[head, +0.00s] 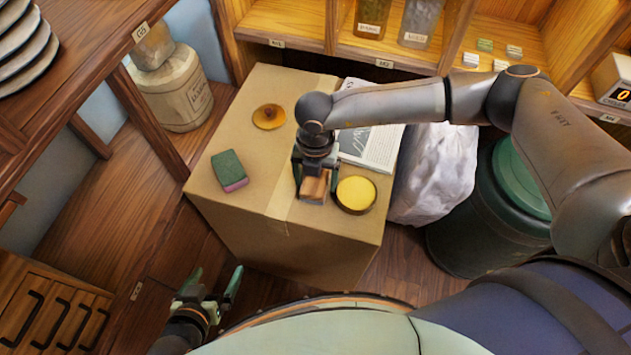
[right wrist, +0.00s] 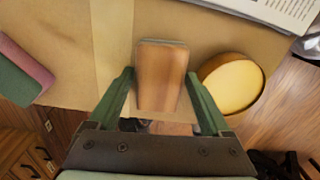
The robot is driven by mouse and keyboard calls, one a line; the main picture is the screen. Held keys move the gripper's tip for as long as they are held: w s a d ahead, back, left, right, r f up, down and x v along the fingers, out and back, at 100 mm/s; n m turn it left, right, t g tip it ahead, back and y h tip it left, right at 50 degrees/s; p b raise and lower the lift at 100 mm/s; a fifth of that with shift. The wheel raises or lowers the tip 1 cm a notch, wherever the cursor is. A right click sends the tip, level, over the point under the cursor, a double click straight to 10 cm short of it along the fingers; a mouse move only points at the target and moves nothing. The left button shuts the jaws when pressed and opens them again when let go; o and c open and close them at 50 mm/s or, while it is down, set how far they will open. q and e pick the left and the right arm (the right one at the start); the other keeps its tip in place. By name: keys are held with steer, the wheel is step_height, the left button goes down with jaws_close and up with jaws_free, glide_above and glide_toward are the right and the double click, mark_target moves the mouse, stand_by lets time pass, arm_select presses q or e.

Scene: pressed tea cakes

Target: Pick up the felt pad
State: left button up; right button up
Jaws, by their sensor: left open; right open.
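A small brown block (head: 313,188) with wood-like grain is on the cardboard box near its front edge; it may be the felt pad, but no felt face shows. The right wrist view shows the block (right wrist: 162,75) between the spread green fingers of my right gripper (right wrist: 160,92), with narrow gaps at its sides. In the head view my right gripper (head: 314,172) is open, pointing down over the block. A green and pink two-layer block (head: 229,170) lies at the box's left. My left gripper (head: 213,287) is open and empty, low in front of the box.
The cardboard box (head: 245,115) also bears a round dish with a yellow disc (head: 356,193) just right of the block, a brown knobbed lid (head: 268,117) and a printed paper (head: 372,148). A white plastic bag (head: 440,175) and a green-lidded bin (head: 520,180) stand to the right.

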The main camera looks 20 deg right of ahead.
mark_target(315, 181)
steer(key=shift+f, duration=0.2)
steer(key=c, duration=1.1)
steer(key=shift+r, duration=0.1)
steer(key=shift+c, duration=0.2)
steer(key=shift+r, duration=0.55)
step_height(315, 181, up, 2)
steer(key=shift+s+a+r, duration=0.1)
steer(key=shift+s+r, duration=0.05)
steer(key=shift+r, duration=0.1)
steer(key=s+a+r, duration=0.2)
steer(key=s+r, duration=0.2)
steer(key=s, duration=0.2)
steer(key=s+a+r, duration=0.2)
steer(key=s+r, duration=0.3)
steer(key=s, duration=0.2)
steer(key=shift+a+r+p, duration=0.15)
steer(key=shift+a+p, duration=0.1)
steer(key=shift+p, duration=0.2)
